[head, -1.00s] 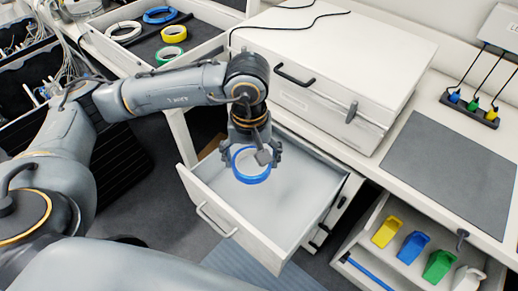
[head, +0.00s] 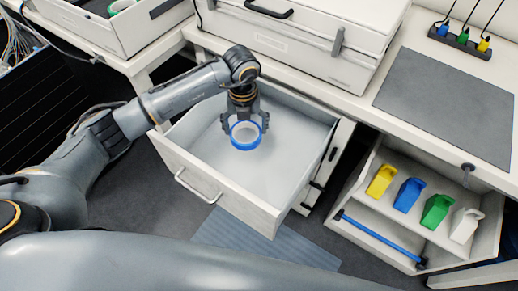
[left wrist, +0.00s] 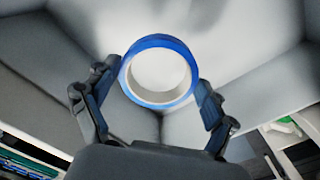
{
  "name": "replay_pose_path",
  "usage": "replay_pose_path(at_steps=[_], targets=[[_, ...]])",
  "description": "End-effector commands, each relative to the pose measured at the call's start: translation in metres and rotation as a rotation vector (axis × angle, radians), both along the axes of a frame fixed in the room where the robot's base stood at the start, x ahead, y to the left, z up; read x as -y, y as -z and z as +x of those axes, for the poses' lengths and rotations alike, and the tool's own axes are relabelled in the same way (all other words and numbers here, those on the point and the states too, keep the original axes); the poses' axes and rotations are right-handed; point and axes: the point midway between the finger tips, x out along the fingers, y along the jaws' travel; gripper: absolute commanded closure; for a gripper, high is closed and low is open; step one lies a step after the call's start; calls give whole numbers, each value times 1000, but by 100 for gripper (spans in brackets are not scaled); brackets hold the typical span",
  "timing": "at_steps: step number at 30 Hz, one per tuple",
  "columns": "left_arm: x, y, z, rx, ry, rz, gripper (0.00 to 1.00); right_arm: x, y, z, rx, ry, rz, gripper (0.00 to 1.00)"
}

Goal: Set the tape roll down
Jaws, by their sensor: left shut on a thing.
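A blue tape roll (head: 245,144) with a pale inner ring is held between the fingers of my left gripper (head: 245,124). In the left wrist view the roll (left wrist: 160,98) sits between the two dark fingers of the gripper (left wrist: 158,95). The roll is over the open white drawer (head: 270,196), inside its outline in the head view. I cannot tell whether the roll touches the drawer floor. The drawer floor around it looks empty. My right gripper does not show.
A white case (head: 300,41) stands on the bench behind the drawer. An open tray (head: 136,31) is at upper left. A dark mat (head: 452,90) lies on the bench at right. A lower open drawer holds yellow, blue (head: 408,195), green and white holders. The drawer walls surround the gripper.

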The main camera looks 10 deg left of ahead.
Motion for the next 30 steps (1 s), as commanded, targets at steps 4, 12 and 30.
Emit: replay_pose_path(at_steps=[4, 12, 30], targets=[[1, 22, 4, 0, -239, -1, 52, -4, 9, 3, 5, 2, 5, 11], [1, 56, 4, -3, -364, 2, 52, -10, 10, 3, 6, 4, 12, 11], [1, 128, 5, 0, -358, 0, 52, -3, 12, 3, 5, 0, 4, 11]])
